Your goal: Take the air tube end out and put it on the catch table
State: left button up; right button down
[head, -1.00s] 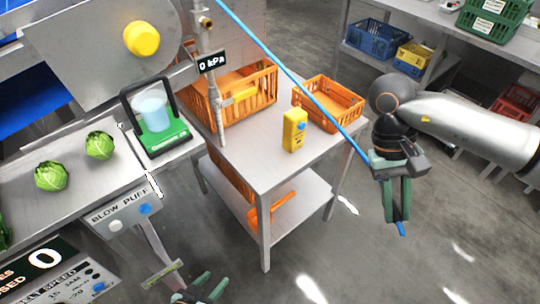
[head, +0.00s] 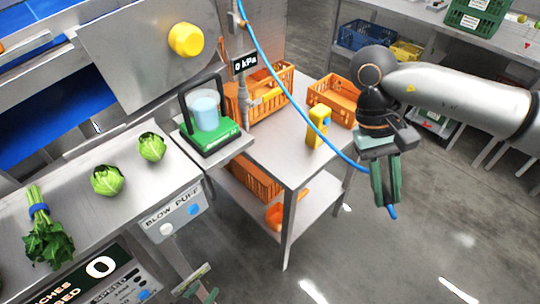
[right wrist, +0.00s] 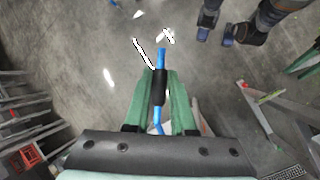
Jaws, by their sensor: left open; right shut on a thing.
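The blue air tube (head: 272,78) runs from the upright pipe at the top, across in front of the steel catch table (head: 278,152), to my right gripper. My right gripper (head: 386,192) is shut on the air tube end (head: 392,212), which pokes out just past the fingertips. The right wrist view shows the tube end (right wrist: 162,56) with a dark sleeve between the green fingers (right wrist: 160,85). This gripper is right of the catch table, over open floor. My left gripper (head: 198,288) is open and empty at the bottom edge, partly cut off.
On the catch table stand two orange crates (head: 335,98) and a yellow handheld device (head: 318,126). A green-based stand with a clear cup (head: 206,112) is left of it. Lettuces (head: 108,180) lie on the left counter. The catch table's front top is bare.

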jog(key=shift+s+a+r, duration=0.1)
jog(key=shift+a, duration=0.2)
jog(key=shift+d, duration=0.1)
notch_tip(320, 180, down, 4)
jog(key=shift+d+f, duration=0.1)
jog(key=shift+f, duration=0.15)
